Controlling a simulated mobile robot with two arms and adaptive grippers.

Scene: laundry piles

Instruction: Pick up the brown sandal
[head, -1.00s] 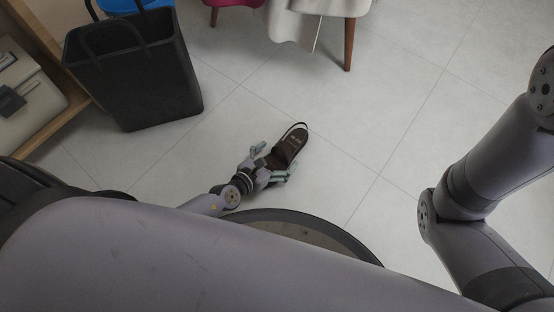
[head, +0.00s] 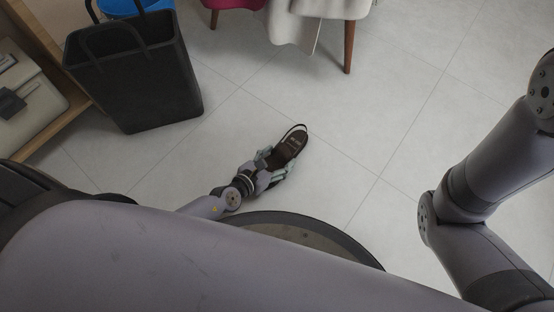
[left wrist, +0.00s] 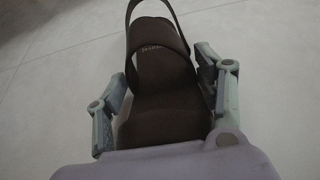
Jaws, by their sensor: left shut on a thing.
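The brown sandal (head: 291,146) lies on the pale tiled floor in the middle of the head view, its strap end pointing up and away from my arm. My left gripper (head: 277,163) is shut on the near part of the sandal, with one finger on each side. In the left wrist view the dark brown sandal (left wrist: 160,72) runs up the middle, its strap looping at the top. The left gripper's fingers (left wrist: 165,95) flank it there. The near end of the sandal is hidden by the gripper's body. My right gripper is out of view.
A black bag (head: 135,75) stands on the floor at the upper left, beside a wooden shelf (head: 62,118) with a beige case (head: 28,95). A chair with wooden legs (head: 348,48) and a draped light cloth (head: 310,22) stands at the top. The floor (head: 400,120) right of the sandal is clear.

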